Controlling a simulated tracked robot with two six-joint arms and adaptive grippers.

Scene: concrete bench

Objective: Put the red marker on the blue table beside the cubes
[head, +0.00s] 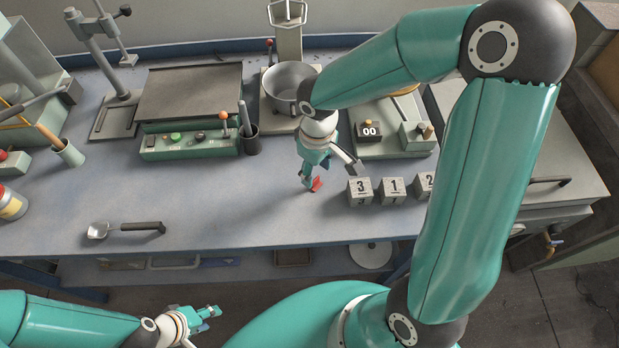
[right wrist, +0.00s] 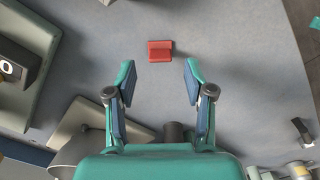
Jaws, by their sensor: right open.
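The red marker (head: 317,184) rests on the blue table (head: 230,205), just left of the cube numbered 3 (head: 360,191). Cubes 1 (head: 392,190) and 2 (head: 424,184) stand in a row to its right; my right arm partly covers cube 2. My right gripper (head: 309,182) points down beside the marker. In the right wrist view the open gripper (right wrist: 160,70) is empty, and the red marker (right wrist: 160,52) lies just beyond its fingertips, apart from both. My left gripper (head: 210,312) is in front of the table, away from these things; its jaws are too small to judge.
A pot (head: 285,88) and a device reading 00 (head: 370,131) stand behind my right gripper. A hotplate-like unit (head: 190,100) and a dark cup (head: 250,138) are further left. A scoop (head: 125,229) lies at the front left. The table's front middle is clear.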

